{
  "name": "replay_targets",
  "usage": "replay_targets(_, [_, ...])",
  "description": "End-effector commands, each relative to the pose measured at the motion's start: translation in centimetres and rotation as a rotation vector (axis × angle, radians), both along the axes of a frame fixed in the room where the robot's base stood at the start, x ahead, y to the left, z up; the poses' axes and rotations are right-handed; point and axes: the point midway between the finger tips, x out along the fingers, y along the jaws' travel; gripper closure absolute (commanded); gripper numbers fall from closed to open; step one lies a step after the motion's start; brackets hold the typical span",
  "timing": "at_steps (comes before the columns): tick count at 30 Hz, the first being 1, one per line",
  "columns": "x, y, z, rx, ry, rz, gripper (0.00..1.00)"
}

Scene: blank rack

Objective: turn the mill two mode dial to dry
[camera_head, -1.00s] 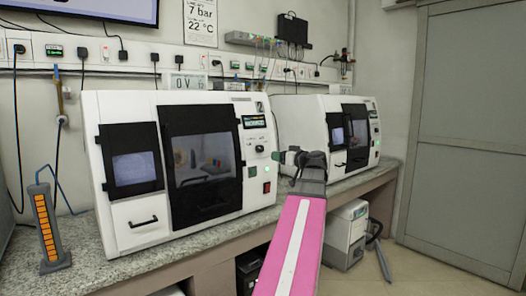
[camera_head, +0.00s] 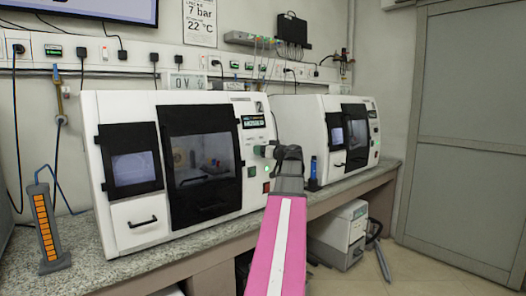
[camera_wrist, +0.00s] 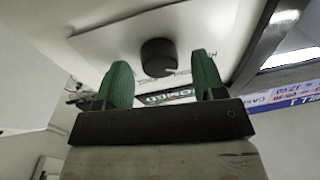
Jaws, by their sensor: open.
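The near white mill (camera_head: 128,215) stands on the bench, with dark windows and a small lit display (camera_head: 253,121). My gripper (camera_head: 259,150) is at the right side of its front panel, below the display, and hides the dial there. In the wrist view my gripper's green fingers (camera_wrist: 162,75) are open. A round black dial (camera_wrist: 158,57) lies ahead between the fingertips, with a gap on either side. Whether the fingertips reach past its face is unclear. The dial's pointer and mode marks cannot be read. The display's edge (camera_wrist: 285,99) shows a MILL label; its number is uncertain.
A red switch (camera_head: 266,187) is just below my gripper on the panel. A second white mill (camera_head: 305,112) stands farther right, with a blue bottle (camera_head: 313,168) before it. An orange-fronted rack (camera_head: 46,225) stands at left.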

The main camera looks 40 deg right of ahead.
Motion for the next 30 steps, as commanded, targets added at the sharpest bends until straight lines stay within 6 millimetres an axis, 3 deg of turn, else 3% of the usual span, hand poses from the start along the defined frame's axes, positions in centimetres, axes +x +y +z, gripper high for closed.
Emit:
replay_targets(8, [0.12, 0.03, -0.03, 0.0, 0.0, 0.0, 0.37])
replay_targets(13, [0.11, 0.02, -0.03, 0.0, 0.0, 0.0, 0.86])
replay_targets(23, [0.08, 0.07, -0.04, 0.027, 0.003, -0.003, 0.86])
replay_targets(30, [0.05, 0.11, -0.06, 0.145, 0.013, -0.022, 0.86])
